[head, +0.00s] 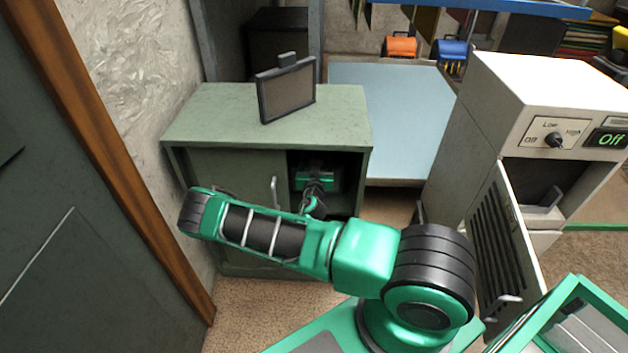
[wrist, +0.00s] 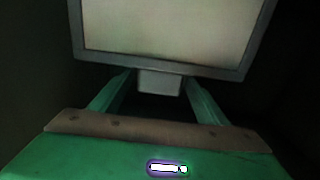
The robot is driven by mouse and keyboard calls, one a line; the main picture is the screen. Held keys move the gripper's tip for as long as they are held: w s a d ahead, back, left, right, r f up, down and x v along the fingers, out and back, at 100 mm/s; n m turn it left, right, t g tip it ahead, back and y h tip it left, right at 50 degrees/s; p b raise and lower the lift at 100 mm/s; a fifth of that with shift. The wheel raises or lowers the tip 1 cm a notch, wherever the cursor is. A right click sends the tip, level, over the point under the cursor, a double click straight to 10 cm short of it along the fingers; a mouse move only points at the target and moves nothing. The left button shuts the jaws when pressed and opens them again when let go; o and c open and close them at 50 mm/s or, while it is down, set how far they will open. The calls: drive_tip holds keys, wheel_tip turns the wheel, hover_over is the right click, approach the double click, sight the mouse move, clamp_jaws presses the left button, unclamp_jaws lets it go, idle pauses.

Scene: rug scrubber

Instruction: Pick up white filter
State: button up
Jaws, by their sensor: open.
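The white filter (wrist: 175,30), a pale panel in a grey frame, fills the top of the wrist view inside the dark cabinet. Its small grey tab (wrist: 160,84) points toward my gripper (wrist: 157,90). The two green fingers are apart, one on each side of the tab; I cannot tell whether either touches it. In the head view my gripper (head: 316,180) reaches into the open right side of the green cabinet (head: 215,125). The white filter cannot be made out there.
A dark-framed filter with a brownish panel (head: 288,92) stands on the cabinet top. The cabinet's left door (head: 235,172) covers its left half. At right, a white machine (head: 540,85) reads "Off", its slotted door (head: 497,235) open. A wall stands close at left.

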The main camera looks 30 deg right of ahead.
drive_tip(key=shift+c, duration=0.4)
drive_tip(key=c, duration=1.5)
drive_tip(key=shift+r, duration=0.1)
